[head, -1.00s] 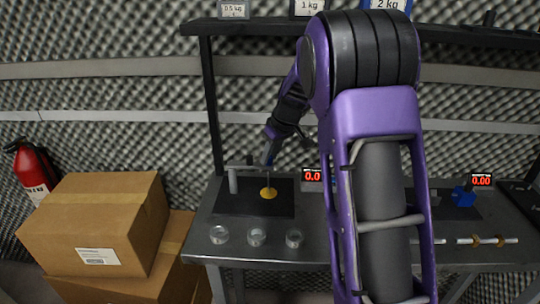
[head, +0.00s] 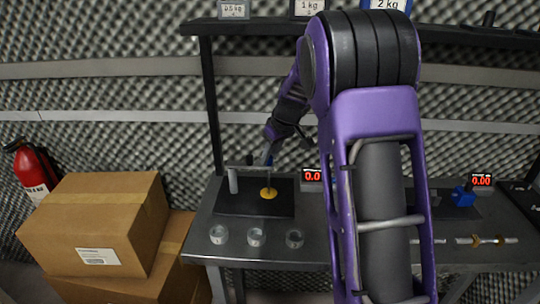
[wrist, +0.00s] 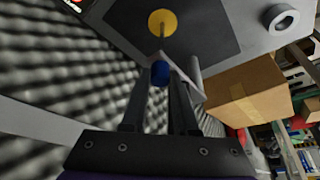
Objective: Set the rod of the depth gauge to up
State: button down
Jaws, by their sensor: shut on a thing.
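The depth gauge stands on a black mat (head: 230,208) at the left of the bench. It has a grey post (head: 233,181) with a side arm (head: 242,167) and a thin upright rod (head: 268,180). A yellow disc (head: 268,194) is at the rod's lower end, at or close to the mat; I cannot tell if it touches. My gripper (head: 267,156) is at the rod's top. In the wrist view, my gripper (wrist: 160,80) is shut on the blue knob (wrist: 160,72) at the rod's top. The fingers partly hide the knob and post.
A red-digit display (head: 312,175) is right of the mat, partly behind my arm. A blue object (head: 463,196) and a second display (head: 481,181) are farther right. Cardboard boxes (head: 95,225) stand left; a shelf is above.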

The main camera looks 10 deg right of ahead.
notch_tip(320, 180, up, 6)
jog(key=p, duration=0.2)
jog(key=shift+r+p, duration=0.2)
jog(key=shift+p, duration=0.15)
jog(key=c, duration=0.7)
grip_release()
jog(key=shift+o, duration=0.2)
jog(key=v, duration=1.2)
